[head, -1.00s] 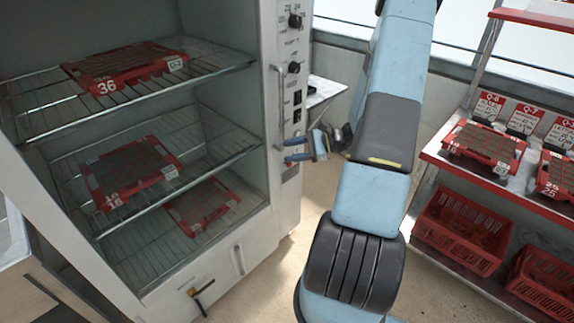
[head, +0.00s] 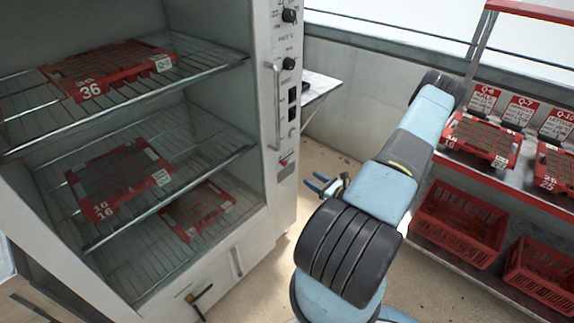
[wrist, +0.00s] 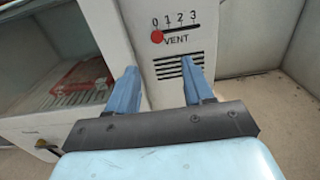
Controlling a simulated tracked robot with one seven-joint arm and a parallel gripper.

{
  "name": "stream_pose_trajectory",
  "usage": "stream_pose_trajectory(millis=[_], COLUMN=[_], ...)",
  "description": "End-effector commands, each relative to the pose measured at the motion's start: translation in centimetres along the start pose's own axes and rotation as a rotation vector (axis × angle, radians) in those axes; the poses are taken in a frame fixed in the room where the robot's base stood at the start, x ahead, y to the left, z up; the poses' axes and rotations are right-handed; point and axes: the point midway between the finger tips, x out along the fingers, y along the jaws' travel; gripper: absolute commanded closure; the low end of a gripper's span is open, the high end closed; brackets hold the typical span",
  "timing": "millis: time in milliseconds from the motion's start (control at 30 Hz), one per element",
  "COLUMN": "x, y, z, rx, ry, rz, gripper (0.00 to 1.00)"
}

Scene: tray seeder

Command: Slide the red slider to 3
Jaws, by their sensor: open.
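In the wrist view, the red slider (wrist: 157,37) is a round knob at the left end of a dark slot, under the 0. The scale (wrist: 175,21) reads 0, 1, 2, 3 from left to right, with VENT printed below. My gripper (wrist: 160,70) is open and empty, its two blue fingers pointing toward the vent panel, below the slider in the picture. In the head view, my gripper (head: 317,184) hangs in front of the cabinet's control column (head: 283,95), apart from it.
The open cabinet has wire shelves (head: 215,66) with red trays (head: 118,182). A vertical handle (head: 276,105), knobs (head: 289,64) and switches sit on its column. A rack with red crates (head: 460,222) stands at the right. Some floor (head: 325,160) is clear between.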

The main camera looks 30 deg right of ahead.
Motion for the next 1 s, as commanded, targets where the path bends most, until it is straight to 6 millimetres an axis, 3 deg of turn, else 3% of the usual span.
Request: stream_pose_trajectory(millis=[700,1000], x=[11.6,14.1], y=[0.9,0.9], z=[0.0,0.0], rx=[-0.001,0.0], ry=[0.0,0.001], rz=[0.018,0.017], gripper=[0.48,0.48])
